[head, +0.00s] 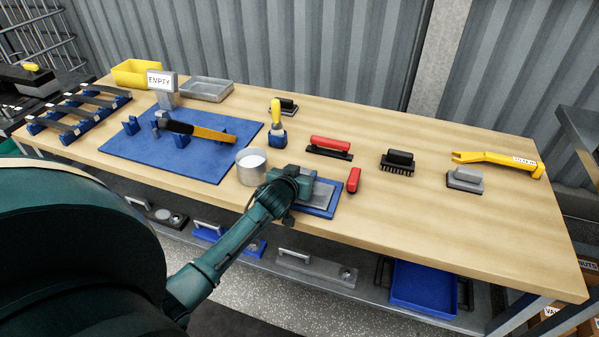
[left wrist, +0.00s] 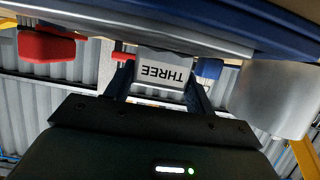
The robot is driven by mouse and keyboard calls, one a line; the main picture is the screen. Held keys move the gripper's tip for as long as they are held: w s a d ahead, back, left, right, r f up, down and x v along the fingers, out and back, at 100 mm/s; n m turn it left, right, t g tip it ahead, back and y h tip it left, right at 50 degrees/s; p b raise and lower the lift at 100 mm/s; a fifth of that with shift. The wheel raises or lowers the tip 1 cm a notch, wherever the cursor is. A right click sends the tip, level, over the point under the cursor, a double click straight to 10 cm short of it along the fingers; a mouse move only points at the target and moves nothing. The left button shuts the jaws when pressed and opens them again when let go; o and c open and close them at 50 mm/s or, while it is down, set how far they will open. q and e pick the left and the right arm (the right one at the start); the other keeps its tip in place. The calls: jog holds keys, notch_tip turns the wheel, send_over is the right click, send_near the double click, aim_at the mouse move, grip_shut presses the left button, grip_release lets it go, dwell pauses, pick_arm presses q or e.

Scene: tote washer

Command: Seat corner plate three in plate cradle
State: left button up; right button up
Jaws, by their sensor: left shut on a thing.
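My left gripper (head: 290,186) is over the left side of a flat grey plate (head: 318,194) near the table's front edge. In the left wrist view, the gripper (left wrist: 158,88) is shut on a pale block labelled THREE (left wrist: 163,68), which I take as the grip of corner plate three. The grey plate's edge (left wrist: 130,28) shows beyond it. The plate lies over a blue base (head: 326,213), seemingly the plate cradle, whose rim shows at the front and right. I cannot tell if the plate is fully down in it. My right gripper is out of view.
A metal cup (head: 251,168) stands close left of the gripper. A red block (head: 353,180) stands close right of the plate. Brushes and a yellow pry bar (head: 497,162) lie further right. A blue mat (head: 130,150) holding a hammer is at the left.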

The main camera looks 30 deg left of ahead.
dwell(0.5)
pick_arm(q)
jog(key=o, duration=1.6)
jog(key=shift+f, duration=0.2)
jog(key=o, duration=0.4)
jog(key=shift+s+r, duration=0.1)
jog(key=shift+s, duration=0.05)
jog(key=shift+s+d+p, duration=0.25)
jog(key=shift+s+p, duration=0.35)
jog(key=shift+s, duration=0.45)
jog(key=shift+s+d+p, duration=0.25)
jog(key=shift+s+p, duration=0.4)
jog(key=shift+s, duration=0.45)
jog(key=shift+s+d+p, duration=0.25)
jog(key=shift+s+p, duration=0.35)
jog(key=shift+s, duration=0.45)
jog(key=shift+s+d+p, duration=0.15)
jog(key=shift+s+p, duration=0.05)
jog(key=shift+s, duration=0.35)
jog(key=shift+s+d+p, duration=0.15)
jog(key=shift+s+p, duration=0.05)
jog(key=shift+s, duration=0.3)
